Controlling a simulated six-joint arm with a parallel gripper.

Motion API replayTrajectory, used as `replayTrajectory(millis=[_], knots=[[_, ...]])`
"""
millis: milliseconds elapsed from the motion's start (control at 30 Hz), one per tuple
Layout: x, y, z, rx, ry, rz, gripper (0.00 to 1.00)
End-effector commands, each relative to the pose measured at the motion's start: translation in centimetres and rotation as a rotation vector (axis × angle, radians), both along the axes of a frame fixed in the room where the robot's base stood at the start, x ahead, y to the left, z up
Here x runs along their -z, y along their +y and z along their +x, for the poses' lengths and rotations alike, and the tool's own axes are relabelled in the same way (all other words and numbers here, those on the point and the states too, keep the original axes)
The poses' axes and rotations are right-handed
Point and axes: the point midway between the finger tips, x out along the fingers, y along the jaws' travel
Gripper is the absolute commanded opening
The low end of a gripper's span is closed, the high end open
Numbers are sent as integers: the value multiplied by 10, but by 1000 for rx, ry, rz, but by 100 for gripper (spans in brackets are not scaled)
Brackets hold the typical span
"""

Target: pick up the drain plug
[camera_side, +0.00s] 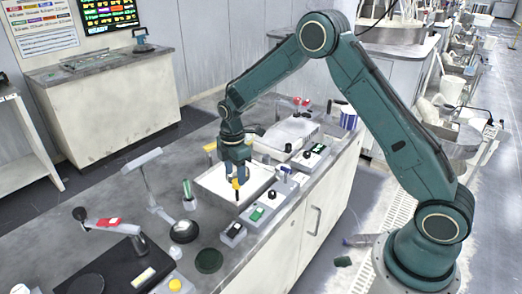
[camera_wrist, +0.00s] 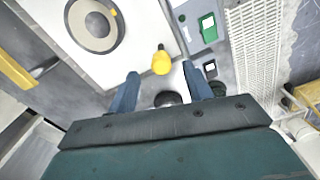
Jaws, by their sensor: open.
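A small yellow piece with a dark end (camera_wrist: 160,63), which looks like the drain plug, shows in the wrist view just ahead of my fingertips, near the edge of a white surface. In the side view the yellow piece (camera_side: 236,183) is between or just behind my fingers, with a dark part below it. My gripper (camera_side: 237,186) points down by the front corner of the white basin. In the wrist view my gripper (camera_wrist: 160,70) has its two blue fingers spread apart, with no visible contact on the yellow piece. The exact height gap cannot be told.
The white basin (camera_side: 212,187) holds a grey round disc (camera_wrist: 94,24). A lamp-like stand (camera_side: 152,190), a dark round pad (camera_side: 208,261) and a green-topped bottle (camera_side: 188,193) stand to the left.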

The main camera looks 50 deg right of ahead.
Motion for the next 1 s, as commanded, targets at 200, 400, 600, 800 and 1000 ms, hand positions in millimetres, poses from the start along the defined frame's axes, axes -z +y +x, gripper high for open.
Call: replayTrajectory(millis=[200, 400, 600, 800, 1000], knots=[[12, 0, 0, 0, 0, 0, 50], [13, 0, 0, 0, 0, 0, 50], [28, 0, -2, 0, 3, 0, 50], [52, 0, -3, 0, 3, 1, 50], [63, 0, -2, 0, 0, 0, 50]])
